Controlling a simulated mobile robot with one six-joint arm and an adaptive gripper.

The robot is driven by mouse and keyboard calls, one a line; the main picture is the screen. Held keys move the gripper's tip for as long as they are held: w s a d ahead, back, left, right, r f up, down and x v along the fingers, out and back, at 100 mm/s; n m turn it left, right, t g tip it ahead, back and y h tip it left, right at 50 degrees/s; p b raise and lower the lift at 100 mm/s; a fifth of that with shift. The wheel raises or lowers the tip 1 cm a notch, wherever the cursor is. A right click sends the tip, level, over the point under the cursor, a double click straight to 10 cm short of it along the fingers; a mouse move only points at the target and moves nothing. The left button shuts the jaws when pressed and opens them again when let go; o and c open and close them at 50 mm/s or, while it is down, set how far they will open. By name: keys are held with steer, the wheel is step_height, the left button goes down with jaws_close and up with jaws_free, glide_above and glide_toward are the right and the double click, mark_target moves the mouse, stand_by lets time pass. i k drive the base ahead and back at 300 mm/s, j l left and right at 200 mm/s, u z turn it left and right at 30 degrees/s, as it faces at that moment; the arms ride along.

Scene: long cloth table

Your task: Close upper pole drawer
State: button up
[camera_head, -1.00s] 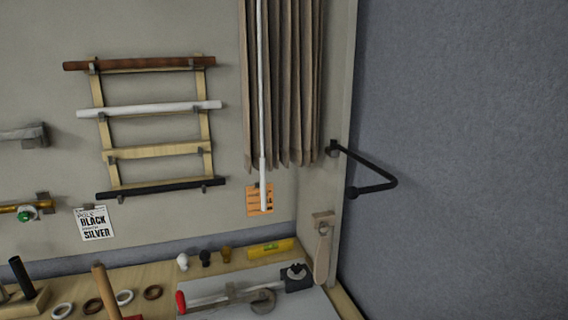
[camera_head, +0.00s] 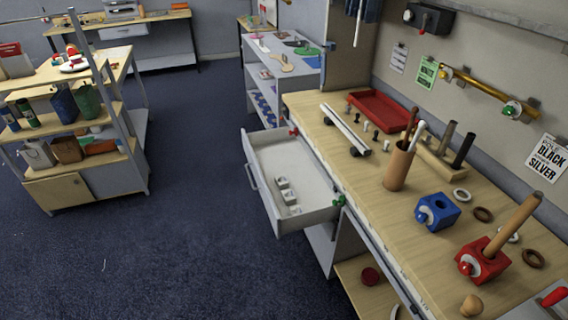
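One white drawer (camera_head: 305,215) is pulled far out from under the long wooden worktable (camera_head: 330,130), toward the left and over the open floor. Its front panel with a bar handle (camera_head: 250,172) faces left. A few small white pieces (camera_head: 287,190) lie inside on the drawer floor. I cannot read any label that names it as the upper pole drawer. My gripper and arm are not in view.
The table holds a red tray (camera_head: 378,108), a brown cup with rods (camera_head: 398,165), a blue block (camera_head: 437,210) and a red block (camera_head: 481,260). A wooden shelf cart (camera_head: 70,150) stands at left. Blue carpet (camera_head: 180,220) between is clear.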

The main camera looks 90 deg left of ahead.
mark_target(270, 154)
steer(key=u, duration=3.15)
steer(key=i+l, duration=0.15)
steer(key=i, duration=1.15)
steer(key=i+l, duration=0.15)
steer(key=i, duration=1.15)
steer(key=l+z, duration=0.05)
